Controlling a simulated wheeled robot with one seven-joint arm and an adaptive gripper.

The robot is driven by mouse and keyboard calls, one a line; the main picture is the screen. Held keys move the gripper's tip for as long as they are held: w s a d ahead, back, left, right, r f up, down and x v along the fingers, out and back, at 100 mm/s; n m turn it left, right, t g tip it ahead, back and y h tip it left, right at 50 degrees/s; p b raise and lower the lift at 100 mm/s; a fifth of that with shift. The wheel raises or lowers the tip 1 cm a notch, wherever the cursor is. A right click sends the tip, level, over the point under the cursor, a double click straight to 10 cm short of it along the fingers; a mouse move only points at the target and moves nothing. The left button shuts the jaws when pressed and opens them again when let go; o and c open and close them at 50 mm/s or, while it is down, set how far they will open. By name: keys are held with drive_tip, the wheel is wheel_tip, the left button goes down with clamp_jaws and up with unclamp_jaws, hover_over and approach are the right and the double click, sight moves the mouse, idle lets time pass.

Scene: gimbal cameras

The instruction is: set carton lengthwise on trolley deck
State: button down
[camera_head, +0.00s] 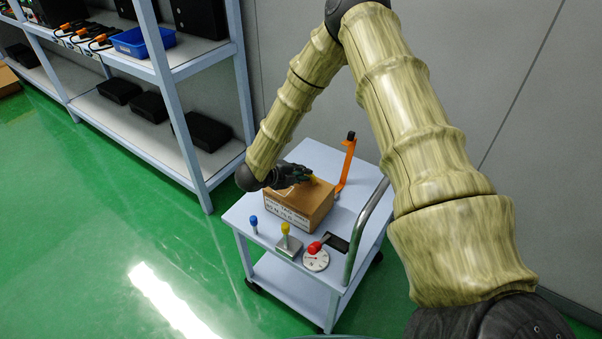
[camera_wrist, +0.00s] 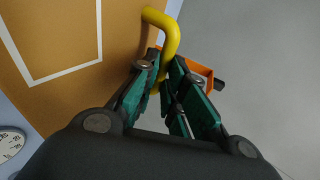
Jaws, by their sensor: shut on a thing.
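The brown carton (camera_head: 312,205) is at the trolley deck (camera_head: 240,212), toward its back and middle, with a printed label on the side facing the front. I cannot tell whether its underside touches the deck. In the wrist view the carton top (camera_wrist: 50,60) shows a white outlined rectangle. A yellow bent handle (camera_wrist: 168,32) rises from its edge. My gripper (camera_head: 308,178) is over the carton, and its green fingers (camera_wrist: 164,72) are shut around the handle. The far side of the carton is hidden.
Blue (camera_head: 254,224), yellow-topped (camera_head: 285,236) and red-knobbed (camera_head: 314,250) items stand along the deck's front. An orange upright (camera_head: 346,165) stands behind the carton, and the trolley's handrail (camera_head: 366,232) is at right. Shelving (camera_head: 160,70) stands left; green floor is open at lower left.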

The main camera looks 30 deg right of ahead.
drive_tip(key=shift+f, duration=0.1)
drive_tip(key=c, duration=1.4)
unclamp_jaws()
drive_tip(key=v, duration=1.2)
drive_tip(key=shift+s, duration=0.1)
